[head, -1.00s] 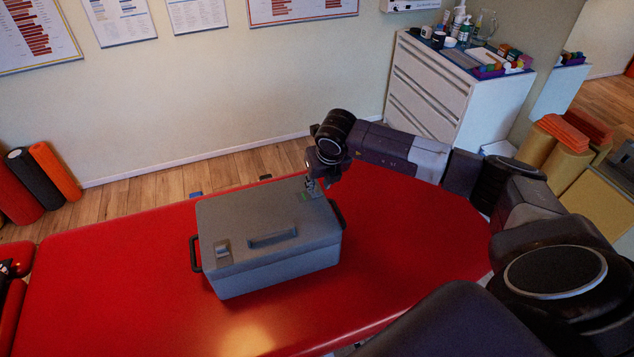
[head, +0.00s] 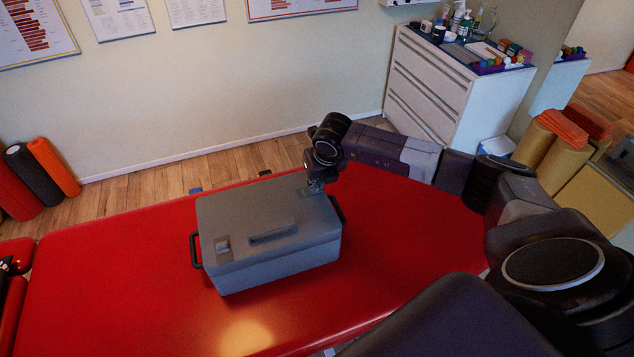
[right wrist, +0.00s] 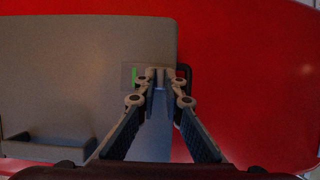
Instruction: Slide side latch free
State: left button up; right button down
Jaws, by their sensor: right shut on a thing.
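A grey case (head: 285,265) with a closed lid sits on the red padded table. Its lid has a raised handle (head: 272,236) and a small latch (head: 222,246) near the front left. The side latch (right wrist: 128,76) is at the lid's right end, on a small plate with a green strip. My right gripper (head: 316,187) reaches down to this end from the right. In the right wrist view its fingertips (right wrist: 160,76) are together on the side latch, just beside the green strip, and hide much of it. My left gripper is not in view.
The red table (head: 120,265) is clear around the case. Black carry handles (head: 194,251) stick out from its ends. A white drawer cabinet (head: 440,90) with bottles stands behind right. Foam rollers (head: 55,166) lean at the far left wall.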

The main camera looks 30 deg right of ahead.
jog(key=shift+w+a+f+b, duration=0.1)
jog(key=shift+w+a+b, duration=0.05)
jog(key=shift+a+b, duration=0.35)
jog(key=shift+w+a+f+b, duration=0.15)
jog(key=shift+a+b, duration=0.15)
jog(key=shift+a, duration=0.3)
jog(key=shift+a+r, duration=0.2)
jog(key=shift+a, duration=0.05)
jog(key=shift+r, duration=0.1)
jog(key=c, duration=2)
grip_release()
jog(key=shift+c, duration=0.2)
